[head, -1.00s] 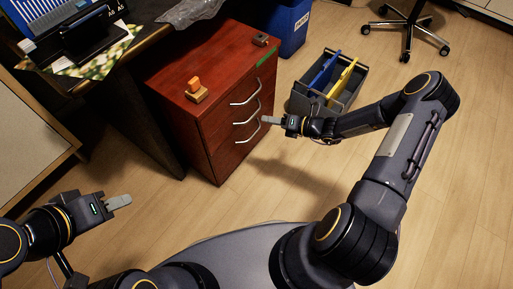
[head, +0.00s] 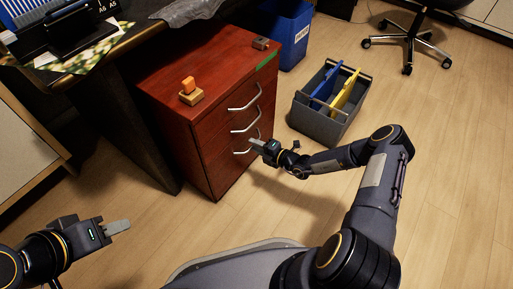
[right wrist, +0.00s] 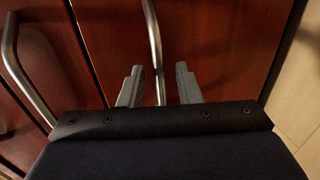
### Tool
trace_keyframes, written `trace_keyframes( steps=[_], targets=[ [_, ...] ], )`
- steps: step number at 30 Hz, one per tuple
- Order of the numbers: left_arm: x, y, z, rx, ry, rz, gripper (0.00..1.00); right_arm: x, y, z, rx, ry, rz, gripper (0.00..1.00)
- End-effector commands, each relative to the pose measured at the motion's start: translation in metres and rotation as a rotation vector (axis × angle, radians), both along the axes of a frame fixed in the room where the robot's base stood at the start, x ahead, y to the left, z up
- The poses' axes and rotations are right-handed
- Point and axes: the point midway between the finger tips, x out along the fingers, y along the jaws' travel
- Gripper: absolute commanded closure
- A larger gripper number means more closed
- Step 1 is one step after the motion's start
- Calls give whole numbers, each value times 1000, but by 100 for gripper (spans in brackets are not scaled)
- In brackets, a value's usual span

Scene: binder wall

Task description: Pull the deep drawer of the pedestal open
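The red-brown wooden pedestal (head: 180,130) stands beside the dark desk, with three bar handles on its front. All its drawers look shut. The bottom, deep drawer (head: 235,172) has the lowest handle (head: 240,152). My right gripper (head: 256,145) is at this handle. In the right wrist view, the handle (right wrist: 155,45) runs between the two spread fingers of the right gripper (right wrist: 159,85), with a gap on each side. The middle drawer's handle (right wrist: 14,55) shows at the left there. My left gripper (head: 118,227) is low at the left, away from the pedestal; its finger gap cannot be made out.
A wooden block with an orange top (head: 190,92) and a small dark item (head: 261,44) sit on the pedestal. A grey crate (head: 325,122) with blue and yellow binders stands right of it. A blue bin (head: 294,40) is behind. Floor in front is clear.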

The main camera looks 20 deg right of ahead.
Motion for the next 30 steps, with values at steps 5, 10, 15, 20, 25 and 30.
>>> trace_keyframes(
  steps=[5, 10, 15, 20, 25, 30],
  targets=[
    [0, 0, 0, 0, 0, 0, 64, 1, 1, 0, 0, 0, 0, 69],
    [0, 0, 0, 0, 0, 0, 64, 1, 1, 0, 0, 0, 0, 82],
    [0, 0, 0, 0, 0, 0, 64, 1, 1, 0, -1, -1, 0, 100],
    [0, 0, 0, 0, 0, 0, 64, 1, 0, 0, -1, -1, 0, 100],
    [0, 0, 0, 0, 0, 0, 64, -1, 0, 0, -1, 1, 0, 100],
    [0, 0, 6, 0, 0, 0, 64, -12, -6, 1, 1, 2, -2, 100]
  ],
)
